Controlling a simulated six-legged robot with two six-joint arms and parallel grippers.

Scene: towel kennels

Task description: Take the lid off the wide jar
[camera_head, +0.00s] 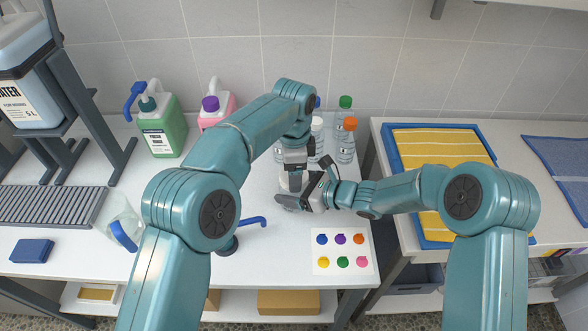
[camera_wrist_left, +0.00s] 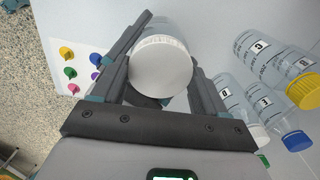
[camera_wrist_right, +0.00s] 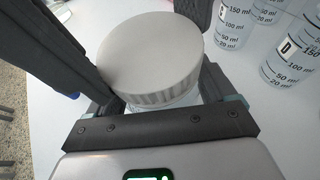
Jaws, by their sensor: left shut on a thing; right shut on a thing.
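The wide jar shows its white, ribbed lid (camera_wrist_left: 160,68) between the fingers of my left gripper (camera_wrist_left: 166,62) in the left wrist view. The lid (camera_wrist_right: 151,55) looks large in the right wrist view and sits on the clear jar body (camera_wrist_right: 188,101), of which only a sliver shows. In the head view my left gripper (camera_head: 295,168) reaches down from above and is shut at the lid. My right gripper (camera_head: 313,192) comes in from the right and is shut around the jar's body below the lid. The grippers hide much of the jar in the head view.
Clear bottles with orange (camera_head: 350,123) and green (camera_head: 345,101) caps stand just behind the grippers. A card of coloured dots (camera_head: 342,251) lies in front. Green (camera_head: 161,128) and pink jugs stand at the back left. A blue tray with a yellow towel (camera_head: 440,147) is at right.

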